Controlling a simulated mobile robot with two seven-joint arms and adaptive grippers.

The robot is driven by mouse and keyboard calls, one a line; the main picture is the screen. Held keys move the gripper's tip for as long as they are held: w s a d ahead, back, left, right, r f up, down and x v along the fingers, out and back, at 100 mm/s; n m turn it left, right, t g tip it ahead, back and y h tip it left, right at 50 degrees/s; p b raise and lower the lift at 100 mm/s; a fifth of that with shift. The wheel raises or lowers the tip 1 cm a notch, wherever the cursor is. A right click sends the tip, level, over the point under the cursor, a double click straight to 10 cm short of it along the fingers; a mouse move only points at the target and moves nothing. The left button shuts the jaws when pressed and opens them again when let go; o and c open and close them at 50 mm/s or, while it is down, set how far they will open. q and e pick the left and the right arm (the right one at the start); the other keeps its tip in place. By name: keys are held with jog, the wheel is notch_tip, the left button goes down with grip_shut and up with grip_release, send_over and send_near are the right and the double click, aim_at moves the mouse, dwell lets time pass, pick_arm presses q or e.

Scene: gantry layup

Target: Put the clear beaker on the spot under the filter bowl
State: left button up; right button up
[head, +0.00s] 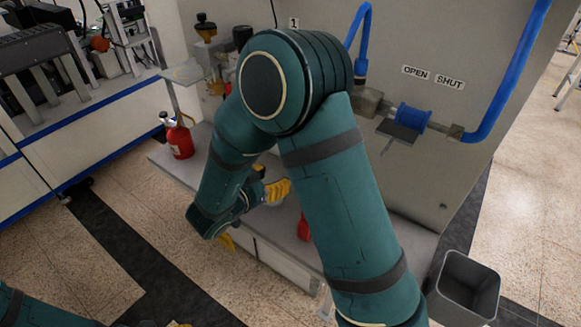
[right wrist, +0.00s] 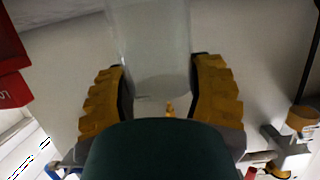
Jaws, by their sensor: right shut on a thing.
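The clear beaker (right wrist: 150,40) shows in the right wrist view between the yellow fingers of my right gripper (right wrist: 160,78), which is shut on it. In the head view my right gripper (head: 252,215) is low beside the grey bench, partly covered by my arm, and I cannot make out the beaker there. An amber bowl with a black top, apparently the filter bowl (head: 206,33), is at the back, up and left of the gripper. A flat plate (head: 183,73) with a faint yellow mark is near it. Only a yellow bit of my left gripper (head: 179,324) shows at the bottom edge.
A red can (head: 180,141) stands on the bench (head: 200,134) at the left. A red thing (head: 304,228) is partly hidden behind my right arm. A grey bin (head: 466,287) stands at the lower right. Blue pipes (head: 505,75) run along the panel.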

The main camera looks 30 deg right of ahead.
jog(key=d, duration=0.1)
jog(key=w+d, duration=0.1)
jog(key=d, duration=0.2)
jog(key=shift+w, duration=0.35)
jog(key=d, duration=0.1)
jog(key=w+d, duration=0.1)
jog(key=d, duration=0.2)
jog(key=shift+w+b, duration=0.25)
jog(key=shift+b, duration=0.1)
jog(key=shift+s+a+f+b, duration=0.1)
jog(key=shift+a+f+b, duration=0.15)
jog(key=shift+f, duration=0.55)
jog(key=shift+f, duration=0.15)
jog(key=o, duration=1.2)
